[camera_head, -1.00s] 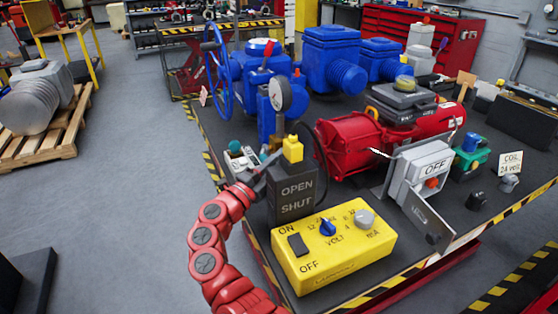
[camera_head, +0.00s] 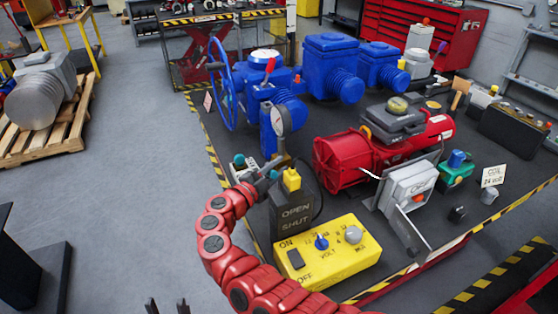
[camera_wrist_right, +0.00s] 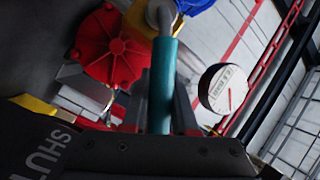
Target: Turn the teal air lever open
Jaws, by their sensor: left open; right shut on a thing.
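The teal lever (camera_wrist_right: 162,85) is a teal rod in the right wrist view, running up to a metal joint between my right gripper's fingers. My right gripper (camera_wrist_right: 160,118) is shut on it. In the head view my right gripper (camera_head: 274,168) is at the end of the red arm, just behind the black OPEN/SHUT box (camera_head: 292,215). The lever is mostly hidden there by the gripper. My left gripper (camera_head: 167,306) shows only as two dark, spread fingertips at the bottom edge, empty and well away from the bench.
A round gauge (camera_head: 283,121) stands close behind my right gripper; it also shows in the wrist view (camera_wrist_right: 222,88). A yellow control box (camera_head: 335,257) sits in front, a red actuator (camera_head: 345,160) to the right, and a blue handwheel (camera_head: 222,90) behind. Open floor lies left.

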